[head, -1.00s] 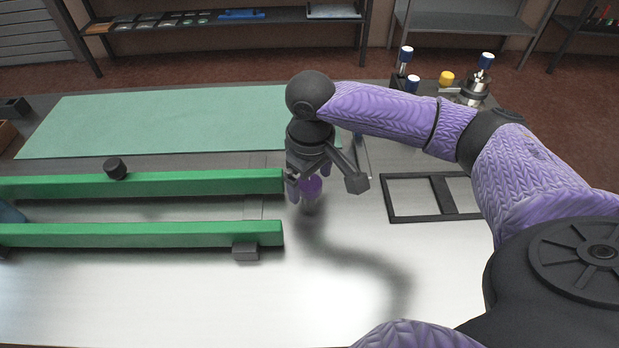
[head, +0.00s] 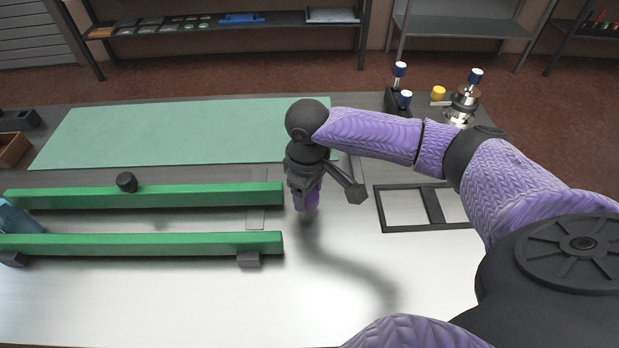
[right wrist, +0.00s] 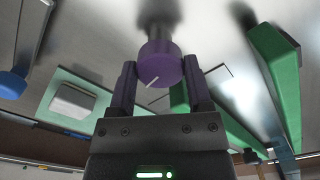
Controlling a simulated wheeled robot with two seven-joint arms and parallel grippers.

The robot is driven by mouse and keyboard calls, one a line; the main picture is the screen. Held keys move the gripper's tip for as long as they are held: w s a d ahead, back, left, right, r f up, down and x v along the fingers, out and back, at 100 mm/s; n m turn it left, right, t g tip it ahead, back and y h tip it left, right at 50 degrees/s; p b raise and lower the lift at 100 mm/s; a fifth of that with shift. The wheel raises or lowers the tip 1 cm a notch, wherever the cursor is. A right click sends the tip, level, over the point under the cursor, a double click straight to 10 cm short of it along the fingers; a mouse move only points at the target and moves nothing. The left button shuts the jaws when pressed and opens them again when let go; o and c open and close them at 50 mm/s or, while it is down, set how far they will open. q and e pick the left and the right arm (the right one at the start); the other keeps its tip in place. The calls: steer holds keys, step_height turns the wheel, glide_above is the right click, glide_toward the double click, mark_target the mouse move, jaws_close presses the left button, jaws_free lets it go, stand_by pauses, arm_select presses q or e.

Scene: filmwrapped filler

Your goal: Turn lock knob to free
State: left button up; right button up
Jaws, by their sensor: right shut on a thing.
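The lock knob (right wrist: 160,62) is a purple round knob with a white line on its face, on a dark post. In the right wrist view it sits between the two purple fingers of my right gripper (right wrist: 161,84), which is shut on its sides. The white line runs aslant across the face. In the head view my right gripper (head: 306,198) points down at the right ends of the green rails, and its fingers mostly hide the knob. My left gripper is not in view.
Two green rails (head: 150,243) lie left of the gripper, with a black knob (head: 126,182) on the far one. A green mat (head: 180,132) lies behind. A black frame (head: 432,208) lies right. Blue-capped fittings (head: 405,98) stand at the back right. The front metal table is bare.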

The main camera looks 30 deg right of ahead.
steer(key=n+p, duration=0.1)
steer(key=p, duration=0.1)
steer(key=n+p, duration=0.1)
steer(key=p, duration=0.1)
steer(key=shift+r+n, duration=0.4)
steer(key=n+p, duration=0.2)
steer(key=n, duration=0.1)
steer(key=shift+f+n, duration=0.2)
steer(key=shift+n, duration=0.1)
steer(key=n+p, duration=0.1)
steer(key=n, duration=0.1)
steer(key=shift+w+n, duration=0.1)
steer(key=shift+n, duration=0.2)
steer(key=n+p, duration=0.1)
steer(key=n, duration=0.2)
steer(key=shift+f+n, duration=0.1)
steer(key=shift+n, duration=0.2)
steer(key=n, duration=0.2)
steer(key=shift+n, duration=0.3)
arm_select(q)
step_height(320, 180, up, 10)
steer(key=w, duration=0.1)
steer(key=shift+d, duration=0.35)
arm_select(e)
steer(key=shift+n, duration=0.5)
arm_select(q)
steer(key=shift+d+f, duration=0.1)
